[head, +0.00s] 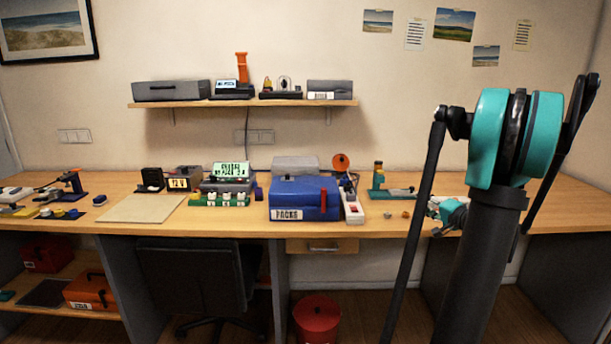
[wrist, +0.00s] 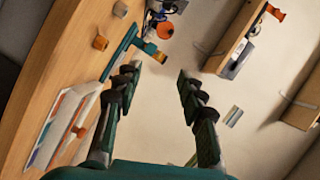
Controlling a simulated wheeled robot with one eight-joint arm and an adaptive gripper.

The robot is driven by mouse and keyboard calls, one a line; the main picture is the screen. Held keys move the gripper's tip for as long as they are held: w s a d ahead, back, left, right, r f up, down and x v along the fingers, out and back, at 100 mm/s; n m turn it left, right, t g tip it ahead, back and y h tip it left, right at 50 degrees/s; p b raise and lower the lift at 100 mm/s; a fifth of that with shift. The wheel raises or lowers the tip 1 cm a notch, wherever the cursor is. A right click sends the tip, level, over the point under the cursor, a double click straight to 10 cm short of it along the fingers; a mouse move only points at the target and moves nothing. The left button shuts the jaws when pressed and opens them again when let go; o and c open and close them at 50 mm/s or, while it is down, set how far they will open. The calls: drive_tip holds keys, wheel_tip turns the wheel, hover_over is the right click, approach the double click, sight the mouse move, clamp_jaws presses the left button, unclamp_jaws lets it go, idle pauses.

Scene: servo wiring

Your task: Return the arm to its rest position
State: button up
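My arm rises at the right of the head view, with a dark post and a teal joint. My gripper (wrist: 160,78) shows in the wrist view with its two dark, ridged fingers spread well apart. Nothing is between the fingers. The wrist view is tilted, with the bench at the left and the wall behind the fingers. In the head view a teal part of my arm shows low behind the post, over the right side of the bench; the fingertips are hidden there.
The wooden bench (head: 560,215) holds a blue box (head: 298,198), a white power strip (head: 353,208), a teal stand (head: 378,178) and a beige mat (head: 143,208). A wall shelf (head: 243,103) carries several devices. A chair (head: 195,275) and a red bin (head: 317,320) stand below.

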drive_tip(key=s+a+f+n+g, duration=0.2)
drive_tip(key=s+a+f+g, duration=0.15)
drive_tip(key=s+a, duration=0.4)
drive_tip(key=s+a+f+n+g, duration=0.3)
drive_tip(key=s+a+f, duration=0.15)
drive_tip(key=a, duration=0.65)
drive_tip(key=s+a+f+n+g+h, duration=0.1)
drive_tip(key=s+f, duration=0.4)
drive_tip(key=s, duration=0.5)
drive_tip(key=s+a+f+n+g+h, duration=0.1)
drive_tip(key=s+f+n+g+h, duration=0.2)
drive_tip(key=s, duration=0.7)
wheel_tip(320, 180, down, 2)
drive_tip(key=shift+s+a+f+n+g+h, duration=0.2)
drive_tip(key=shift+n+g+h, duration=0.2)
drive_tip(key=shift+h, duration=0.5)
